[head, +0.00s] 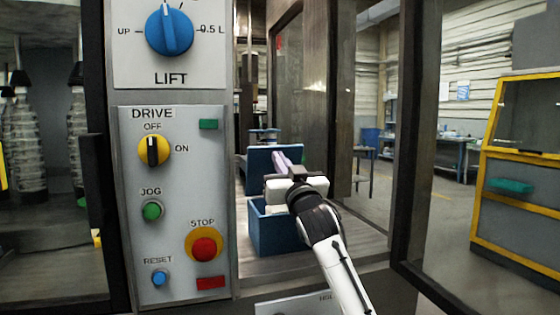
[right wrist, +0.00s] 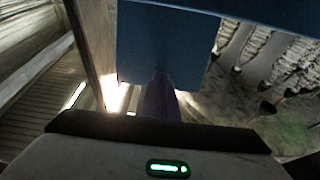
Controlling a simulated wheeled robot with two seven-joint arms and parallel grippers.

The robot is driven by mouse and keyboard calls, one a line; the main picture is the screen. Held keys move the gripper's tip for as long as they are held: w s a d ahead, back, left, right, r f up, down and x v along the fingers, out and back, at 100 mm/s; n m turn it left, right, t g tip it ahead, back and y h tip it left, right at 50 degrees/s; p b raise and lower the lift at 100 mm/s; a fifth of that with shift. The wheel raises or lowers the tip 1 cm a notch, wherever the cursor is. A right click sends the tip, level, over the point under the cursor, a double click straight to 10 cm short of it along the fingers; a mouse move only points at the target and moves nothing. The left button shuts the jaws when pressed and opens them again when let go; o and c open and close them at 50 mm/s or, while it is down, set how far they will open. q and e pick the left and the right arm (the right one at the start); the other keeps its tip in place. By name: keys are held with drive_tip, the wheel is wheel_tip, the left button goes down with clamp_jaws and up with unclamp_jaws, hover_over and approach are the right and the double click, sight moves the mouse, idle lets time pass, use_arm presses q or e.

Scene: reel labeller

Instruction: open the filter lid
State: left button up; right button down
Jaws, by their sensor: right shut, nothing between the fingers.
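The blue filter box (head: 268,236) stands on the grey surface behind the control panel, with its top partly hidden by my right gripper. Its blue lid (head: 262,168) stands raised, roughly upright, at the back of the box. In the right wrist view the blue lid (right wrist: 205,45) fills the upper middle. My right gripper (head: 279,157) is shut and empty, with its purple fingers at the front face of the lid. The fingers show in the right wrist view (right wrist: 160,82), overlapping the lid's lower edge; I cannot tell whether they touch it. My left gripper is out of view.
A control panel (head: 180,255) with knobs and buttons stands left of the box. A dark frame post (head: 415,130) stands to the right of my arm. A yellow-edged cabinet (head: 515,200) is farther right. Bare grey surface (head: 345,240) lies right of the box.

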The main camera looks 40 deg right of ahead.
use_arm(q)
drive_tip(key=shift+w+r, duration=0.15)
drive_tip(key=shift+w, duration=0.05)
